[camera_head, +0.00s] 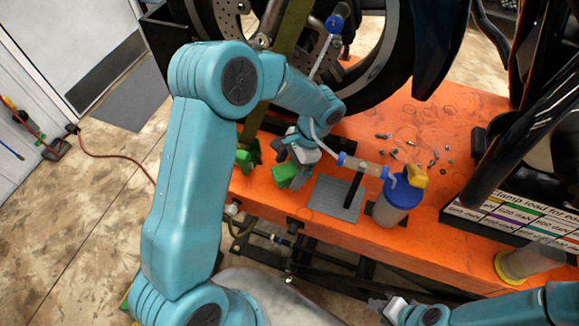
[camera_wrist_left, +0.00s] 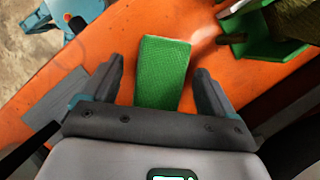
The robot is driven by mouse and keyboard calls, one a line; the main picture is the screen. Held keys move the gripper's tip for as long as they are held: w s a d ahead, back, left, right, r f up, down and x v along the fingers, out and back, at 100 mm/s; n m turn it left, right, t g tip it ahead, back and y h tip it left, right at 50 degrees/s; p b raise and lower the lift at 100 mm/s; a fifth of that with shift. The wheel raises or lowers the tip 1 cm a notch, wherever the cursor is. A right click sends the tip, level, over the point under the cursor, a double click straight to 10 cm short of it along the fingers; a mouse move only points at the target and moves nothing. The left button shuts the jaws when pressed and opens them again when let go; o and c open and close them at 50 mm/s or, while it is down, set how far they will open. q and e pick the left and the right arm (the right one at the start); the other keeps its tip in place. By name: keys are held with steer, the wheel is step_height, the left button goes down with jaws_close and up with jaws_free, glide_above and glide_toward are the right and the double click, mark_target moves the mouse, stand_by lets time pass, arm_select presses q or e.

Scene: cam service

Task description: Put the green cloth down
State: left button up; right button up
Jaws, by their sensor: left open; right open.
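The green cloth (camera_wrist_left: 162,72) is a flat, textured rectangle that appears to lie on the orange lift table (camera_head: 470,110). In the head view, part of the cloth (camera_head: 285,176) shows just below my left gripper (camera_head: 294,158). In the left wrist view, my left gripper (camera_wrist_left: 159,66) is open, with a finger on each side of the cloth and a gap to both. The cloth's near end is hidden behind the gripper body. My right gripper (camera_head: 378,304) is open at the bottom of the head view, in front of the table and far from the cloth.
A grey mat (camera_head: 336,198) lies right of the cloth, near a blue-lidded bottle (camera_head: 393,205). A green clamp (camera_head: 248,155) with a strap stands at left.

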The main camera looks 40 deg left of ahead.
arm_select(q)
steer(key=v, duration=0.7)
steer(key=shift+w+r, duration=0.1)
steer(key=shift+r, duration=0.1)
